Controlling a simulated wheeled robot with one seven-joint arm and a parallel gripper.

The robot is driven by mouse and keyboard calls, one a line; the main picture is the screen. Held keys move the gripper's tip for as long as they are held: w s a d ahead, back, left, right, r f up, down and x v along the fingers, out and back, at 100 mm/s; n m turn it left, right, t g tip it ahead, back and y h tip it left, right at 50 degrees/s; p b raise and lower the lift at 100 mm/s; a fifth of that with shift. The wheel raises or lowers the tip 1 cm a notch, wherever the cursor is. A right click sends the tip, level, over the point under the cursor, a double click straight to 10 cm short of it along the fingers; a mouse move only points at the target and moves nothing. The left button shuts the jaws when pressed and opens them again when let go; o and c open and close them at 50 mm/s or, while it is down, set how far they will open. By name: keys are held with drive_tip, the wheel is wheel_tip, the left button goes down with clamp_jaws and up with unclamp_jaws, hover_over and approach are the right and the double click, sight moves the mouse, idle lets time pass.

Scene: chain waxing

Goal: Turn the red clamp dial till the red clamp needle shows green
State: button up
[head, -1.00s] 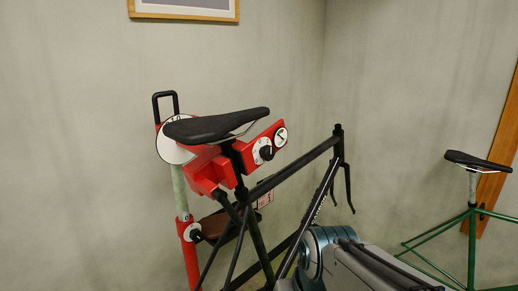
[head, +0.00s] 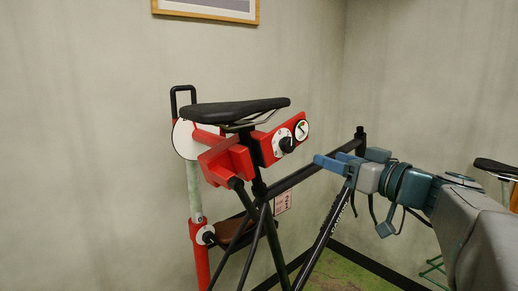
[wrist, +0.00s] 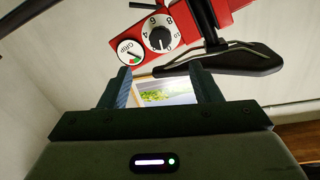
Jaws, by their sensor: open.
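The red clamp (head: 228,160) grips the dark bike's seat post under the saddle. Its dial, a black knob on a white numbered plate (head: 287,146), faces right, with the small round needle gauge (head: 302,130) beside it. In the wrist view the dial (wrist: 160,35) and the gauge (wrist: 130,52), marked GRIP, are just beyond the fingertips. The gauge has red and green parts; its needle is too small to read surely. My gripper (head: 332,160) is open and empty, right of the dial and slightly lower, apart from it. Both fingers show in the wrist view (wrist: 163,82).
The black saddle (head: 235,111) is above the clamp and left of the dial. The frame's top tube (head: 300,175) runs below my fingers. A lower knob (head: 207,235) is on the red stand post. A second saddle (head: 495,167) stands far right. A framed picture (head: 205,10) hangs on the wall.

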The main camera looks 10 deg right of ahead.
sight(291, 147)
drive_tip(key=p+x, duration=0.2)
drive_tip(key=x, duration=1)
drive_tip(key=c, duration=1)
drive_tip(key=shift+f+m+b, duration=0.1)
drive_tip(key=shift+m+b, duration=0.2)
